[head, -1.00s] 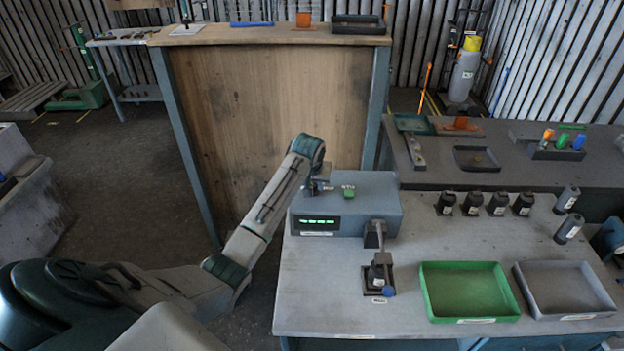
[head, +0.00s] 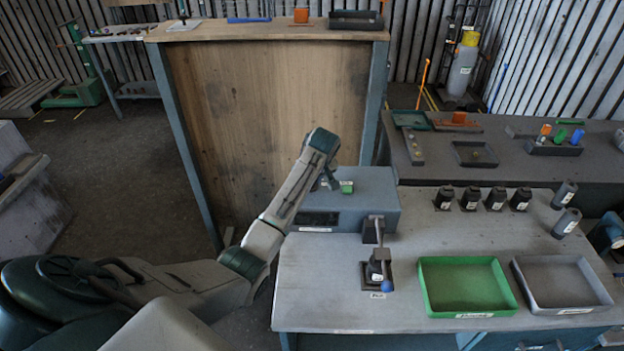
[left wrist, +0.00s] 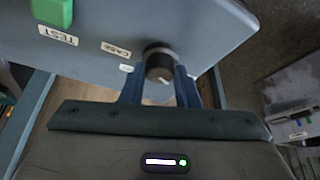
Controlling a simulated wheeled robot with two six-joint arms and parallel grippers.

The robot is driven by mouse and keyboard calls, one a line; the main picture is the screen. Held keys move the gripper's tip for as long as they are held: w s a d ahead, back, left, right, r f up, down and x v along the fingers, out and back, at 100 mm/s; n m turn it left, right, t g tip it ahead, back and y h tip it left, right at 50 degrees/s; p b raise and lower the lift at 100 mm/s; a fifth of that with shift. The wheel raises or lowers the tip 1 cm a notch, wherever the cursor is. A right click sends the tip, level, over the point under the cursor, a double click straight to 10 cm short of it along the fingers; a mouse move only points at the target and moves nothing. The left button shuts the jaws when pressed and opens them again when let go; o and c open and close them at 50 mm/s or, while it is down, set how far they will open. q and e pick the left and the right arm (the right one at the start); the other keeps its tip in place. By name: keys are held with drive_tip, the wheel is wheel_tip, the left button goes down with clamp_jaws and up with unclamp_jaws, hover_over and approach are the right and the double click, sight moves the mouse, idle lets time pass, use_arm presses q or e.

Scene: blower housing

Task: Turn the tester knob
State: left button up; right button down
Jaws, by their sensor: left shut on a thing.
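The tester is a blue-grey box (head: 362,205) at the back left of the workbench, with a dark display (head: 318,219) on its front. The tester knob (left wrist: 159,64) shows in the left wrist view as a dark round knob with a light mark, on the box's top face. My left gripper (left wrist: 160,82) is shut on the knob, one blue finger on each side. In the head view the gripper (head: 325,184) is at the box's top left, and my arm hides the knob. A green button (head: 346,187) is beside it and shows in the left wrist view (left wrist: 53,11) near a TEST label.
A dark cylinder (head: 376,268) stands in a fixture with a blue-tipped lever before the tester. A green tray (head: 466,314) and a grey tray (head: 562,309) lie to the right. Several dark cylinders (head: 470,199) stand behind them. The bench's front left is clear.

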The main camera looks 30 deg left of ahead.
use_arm(q)
drive_tip(key=shift+r, duration=0.15)
drive_tip(key=o, duration=1)
drive_tip(key=shift+c, duration=0.2)
drive_tip(key=shift+d+r, duration=0.1)
drive_tip(key=shift+r, duration=0.1)
drive_tip(key=b+v, duration=0.4)
drive_tip(key=v, duration=0.6)
drive_tip(key=shift+s+r, duration=0.1)
drive_tip(key=shift+r, duration=0.05)
